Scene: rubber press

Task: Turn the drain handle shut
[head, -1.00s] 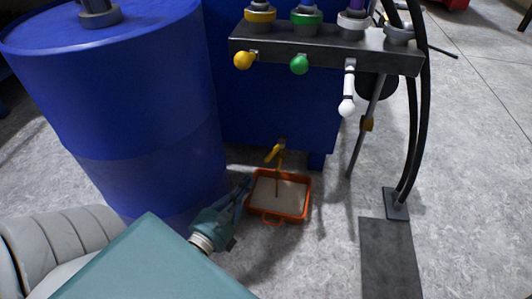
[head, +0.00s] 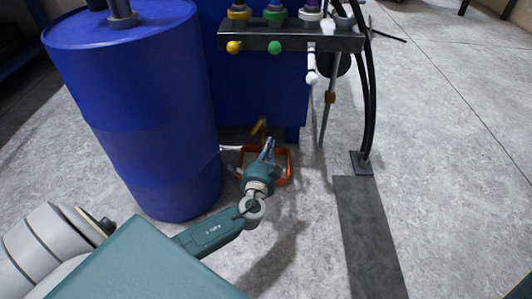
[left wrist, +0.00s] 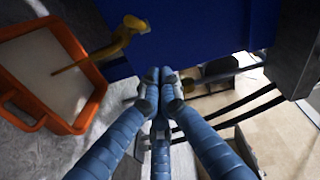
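The yellow drain tap (head: 259,127) is low on the front of the blue tank. In the left wrist view its yellow handle (left wrist: 135,23) is at the top, a little left of the fingertips. A thin yellowish stream runs from the spout toward the orange tray (left wrist: 84,62). The tray also shows in the head view (head: 286,180), partly hidden by my left gripper (head: 267,150). This gripper's blue fingers, with tips together in the wrist view (left wrist: 160,76), are shut and empty. They are apart from the handle. My right gripper is out of view.
A blue drum (head: 150,120) stands close left of my left arm. A dark panel (head: 290,38) with coloured knobs and a white lever overhangs the tap. Black hoses (head: 371,110) run down at the right to a floor plate.

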